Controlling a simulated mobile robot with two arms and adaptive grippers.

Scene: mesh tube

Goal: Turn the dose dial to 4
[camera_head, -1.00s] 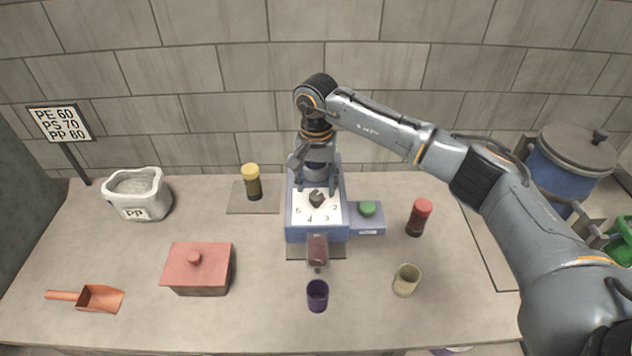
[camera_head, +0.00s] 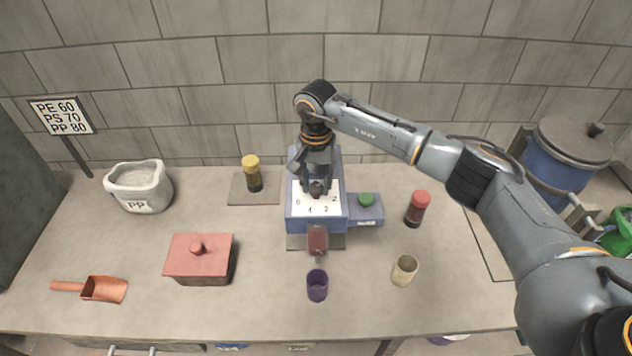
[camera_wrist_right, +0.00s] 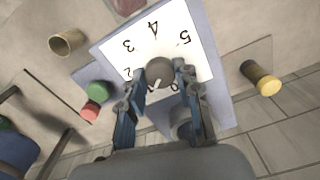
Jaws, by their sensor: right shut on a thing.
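The dose dial is a dark round knob (camera_head: 317,187) on a white numbered face (camera_head: 328,206) of a blue machine (camera_head: 299,225). My right gripper (camera_head: 317,184) points down and is shut on the dial. In the right wrist view the fingers stand on both sides of the dial (camera_wrist_right: 159,71). The numbers 2, 3, 4 and 5 show on the face there; those nearest the fingers are partly hidden. A small pale mark on the dial points toward the gripper side, away from the 4. My left gripper is not in view.
A green button (camera_head: 366,199) sits on the machine's right side. A red-capped jar (camera_head: 416,208), a beige cup (camera_head: 404,270), a purple cup (camera_head: 317,285), a yellow-capped jar (camera_head: 252,174), a red lidded box (camera_head: 199,258) and a PP sack (camera_head: 139,187) stand around it.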

